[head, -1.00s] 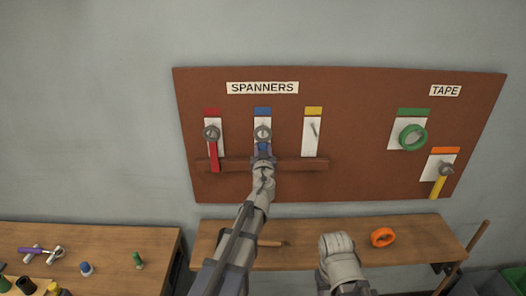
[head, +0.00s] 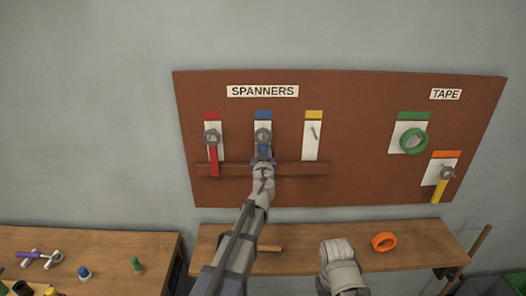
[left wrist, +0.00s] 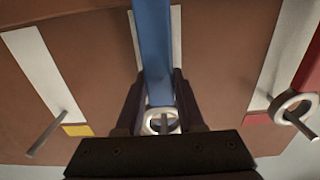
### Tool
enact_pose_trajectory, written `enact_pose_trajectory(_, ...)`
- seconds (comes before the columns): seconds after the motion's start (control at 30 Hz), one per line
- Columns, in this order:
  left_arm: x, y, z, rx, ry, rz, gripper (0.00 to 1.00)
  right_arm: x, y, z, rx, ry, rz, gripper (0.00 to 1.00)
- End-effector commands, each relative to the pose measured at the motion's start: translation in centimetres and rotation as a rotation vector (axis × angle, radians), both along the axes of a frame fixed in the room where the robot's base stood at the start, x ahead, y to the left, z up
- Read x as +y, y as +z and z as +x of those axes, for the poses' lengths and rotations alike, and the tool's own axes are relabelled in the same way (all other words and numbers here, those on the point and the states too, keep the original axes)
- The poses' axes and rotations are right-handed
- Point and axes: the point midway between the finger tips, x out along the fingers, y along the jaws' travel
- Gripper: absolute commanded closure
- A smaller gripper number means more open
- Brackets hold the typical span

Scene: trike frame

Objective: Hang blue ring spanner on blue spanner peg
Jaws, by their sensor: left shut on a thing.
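The blue ring spanner (head: 263,150) is against the white panel below the blue label, ring up. My left gripper (head: 263,164) is shut on its blue handle below the ring. In the left wrist view the blue handle (left wrist: 153,45) runs upward between the fingers (left wrist: 158,100). The grey ring (left wrist: 162,120) shows close beyond them. A grey peg end shows inside the ring opening; how far the peg passes through cannot be told.
A red spanner (head: 213,155) hangs on the left peg. The yellow-labelled peg (head: 313,131) is bare. A wooden rail (head: 300,168) crosses the board below. Green tape (head: 413,140) hangs at right; orange tape (head: 384,242) lies on the bench (head: 420,243).

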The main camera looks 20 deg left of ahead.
Motion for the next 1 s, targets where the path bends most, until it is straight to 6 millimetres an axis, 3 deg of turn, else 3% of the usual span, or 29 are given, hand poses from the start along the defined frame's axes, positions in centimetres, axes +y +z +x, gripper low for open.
enact_pose_trajectory(0.17, 0.0, 0.0, 0.0, 0.000, 0.000, 0.000, 1.00, 0.0, 0.0, 0.0, 0.000, 0.000, 0.000, 0.50)
enact_pose_trajectory(0.2, 0.0, 0.0, 0.0, 0.000, 0.000, 0.000, 0.61, 0.0, 0.0, 0.0, 0.000, 0.000, 0.000, 0.50)
enact_pose_trajectory(0.5, 0.0, 0.0, 0.0, 0.000, 0.000, 0.000, 0.28, 0.0, 0.0, 0.0, 0.000, 0.000, 0.000, 0.50)
enact_pose_trajectory(0.83, -0.1, 0.0, -0.3, 0.000, 0.000, 0.000, 0.28, 0.0, 0.0, 0.0, 0.000, 0.000, 0.000, 0.50)
enact_pose_trajectory(1.0, -0.5, 0.0, -1.8, 0.000, 0.000, 0.000, 0.28, 0.0, 0.0, 0.0, 0.000, 0.000, 0.000, 0.50)
